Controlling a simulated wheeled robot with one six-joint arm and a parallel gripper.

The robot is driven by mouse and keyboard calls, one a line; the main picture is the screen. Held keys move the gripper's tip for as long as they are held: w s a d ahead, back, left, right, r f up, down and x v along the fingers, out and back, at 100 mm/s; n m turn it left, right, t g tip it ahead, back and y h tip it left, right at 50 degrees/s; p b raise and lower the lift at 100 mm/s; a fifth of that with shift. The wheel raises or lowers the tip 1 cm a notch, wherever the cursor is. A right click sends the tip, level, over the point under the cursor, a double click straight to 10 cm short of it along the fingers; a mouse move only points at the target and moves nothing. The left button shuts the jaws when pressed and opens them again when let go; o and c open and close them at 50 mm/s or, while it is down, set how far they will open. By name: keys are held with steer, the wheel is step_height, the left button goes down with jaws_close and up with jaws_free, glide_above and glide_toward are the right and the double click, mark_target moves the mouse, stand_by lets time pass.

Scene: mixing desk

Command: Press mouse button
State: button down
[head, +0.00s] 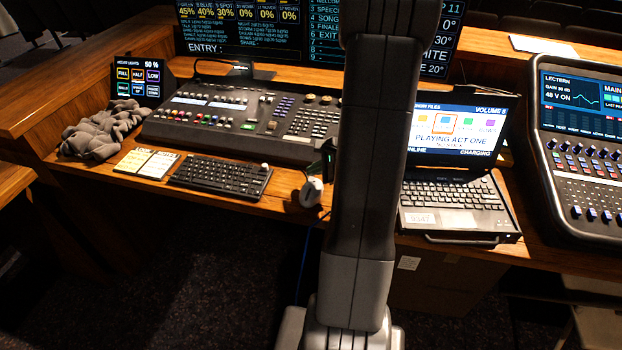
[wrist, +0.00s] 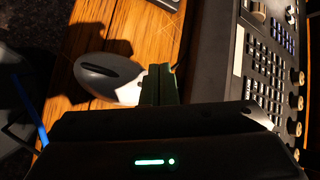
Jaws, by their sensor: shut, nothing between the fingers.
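The mouse (head: 311,192) is a small white and grey one on the wooden desk, right of the keyboard and partly beside my arm in the head view. In the wrist view the mouse (wrist: 108,74) lies left of my fingers, with its near end close to them. My gripper (wrist: 159,82) is shut and empty, its fingertips together beside the mouse. In the head view my gripper (head: 327,158) is a dark shape just above and behind the mouse, partly hidden by my arm. I cannot tell whether the fingertips touch the mouse.
A black keyboard (head: 221,178) lies left of the mouse. A lighting console (head: 245,122) stands behind; it also shows at right in the wrist view (wrist: 270,70). An open laptop (head: 455,205) is right of my arm.

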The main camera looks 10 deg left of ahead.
steer(key=shift+r+p, duration=1.9)
steer(key=shift+r, duration=0.7)
steer(key=shift+s+d+f, duration=0.1)
